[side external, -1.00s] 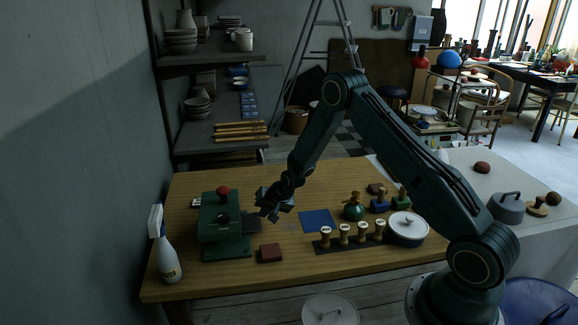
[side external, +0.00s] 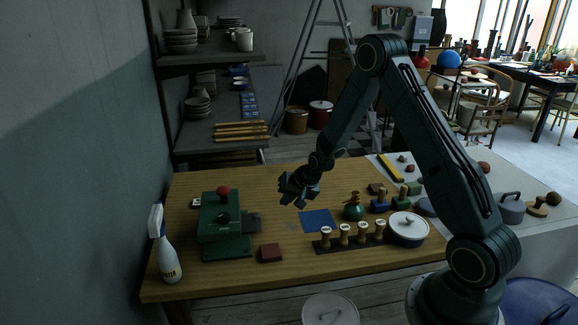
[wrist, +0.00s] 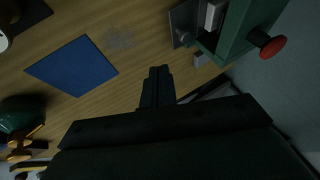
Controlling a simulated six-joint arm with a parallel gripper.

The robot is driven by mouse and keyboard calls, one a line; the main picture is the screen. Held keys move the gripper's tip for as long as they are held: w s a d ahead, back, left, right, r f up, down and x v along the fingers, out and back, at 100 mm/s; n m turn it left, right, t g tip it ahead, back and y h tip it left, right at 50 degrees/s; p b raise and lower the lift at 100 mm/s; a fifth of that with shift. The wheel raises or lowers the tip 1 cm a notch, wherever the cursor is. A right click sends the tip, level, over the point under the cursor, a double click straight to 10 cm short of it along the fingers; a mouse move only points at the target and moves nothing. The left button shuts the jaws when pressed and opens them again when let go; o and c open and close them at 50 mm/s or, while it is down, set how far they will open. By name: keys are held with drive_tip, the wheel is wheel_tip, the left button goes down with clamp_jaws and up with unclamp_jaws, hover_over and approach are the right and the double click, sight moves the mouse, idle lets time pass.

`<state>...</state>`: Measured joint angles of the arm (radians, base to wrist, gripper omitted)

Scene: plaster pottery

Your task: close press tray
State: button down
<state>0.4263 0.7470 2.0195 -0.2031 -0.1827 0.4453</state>
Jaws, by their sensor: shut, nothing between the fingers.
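The green press (side external: 225,228) with a red knob (side external: 223,191) stands at the left of the wooden table. A dark flat plate (side external: 249,225), which looks like its tray, sticks out from its right side. In the wrist view the press (wrist: 240,30) is at upper right, with the red knob (wrist: 273,47) and the dark plate (wrist: 184,24) beside it. My gripper (side external: 291,195) is shut and empty above the table, to the right of the press and apart from it. In the wrist view the shut fingers (wrist: 158,72) point at bare table.
A blue mat (side external: 319,220) lies right of the press. A reddish-brown block (side external: 271,253) sits in front. A spray bottle (side external: 165,250) stands at the left edge.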

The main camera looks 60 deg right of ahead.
drive_tip(key=shift+v, duration=1.45)
drive_tip(key=shift+r, duration=0.1)
drive_tip(key=s+a+r+n, duration=0.3)
drive_tip(key=s+a+r, duration=0.2)
drive_tip(key=r, duration=0.4)
drive_tip(key=s+a+r+n, duration=0.2)
drive_tip(key=s+a+r, duration=0.25)
drive_tip(key=r, duration=0.45)
drive_tip(key=s+a+r+n, duration=0.2)
drive_tip(key=s+a+r, duration=0.1)
drive_tip(key=s, duration=0.7)
drive_tip(key=s+a+r+n+g, duration=0.1)
drive_tip(key=s+a+r, duration=0.3)
drive_tip(key=s, duration=0.6)
drive_tip(key=shift+r+n, duration=0.2)
drive_tip(key=shift+n, duration=0.7)
drive_tip(key=shift+s, duration=0.1)
